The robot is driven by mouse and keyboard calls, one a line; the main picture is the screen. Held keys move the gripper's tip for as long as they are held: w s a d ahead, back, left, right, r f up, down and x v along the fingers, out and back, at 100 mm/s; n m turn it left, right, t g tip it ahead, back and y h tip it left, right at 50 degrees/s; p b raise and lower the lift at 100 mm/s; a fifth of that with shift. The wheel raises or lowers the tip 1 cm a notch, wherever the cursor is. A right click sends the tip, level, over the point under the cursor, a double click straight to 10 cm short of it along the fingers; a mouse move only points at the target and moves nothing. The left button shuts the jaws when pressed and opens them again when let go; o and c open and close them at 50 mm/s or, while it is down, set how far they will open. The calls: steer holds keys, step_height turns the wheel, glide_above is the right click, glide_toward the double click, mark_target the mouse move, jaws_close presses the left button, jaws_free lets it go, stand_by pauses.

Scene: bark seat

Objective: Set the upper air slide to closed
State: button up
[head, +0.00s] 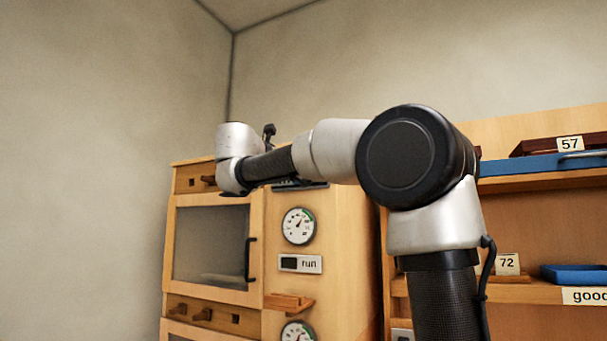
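The upper air slide (194,179) is in the wooden strip above the upper glazed door, at the top left of the cabinet. A dark wooden knob (208,180) sticks out of this strip, close to the left of my wrist in the picture. My wrist covers the strip's right part, so I cannot tell the slide's setting. My arm reaches left across the top of the cabinet. My gripper's fingers cannot be made out; the wrist and forearm block that area.
The upper door (210,242) has a black handle (248,258). Below it is another strip (215,316) with knobs. Shelves with a blue tray (575,274) stand further right.

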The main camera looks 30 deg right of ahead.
steer(key=shift+n, duration=0.4)
steer(key=x, duration=0.8)
steer(key=shift+f, duration=0.2)
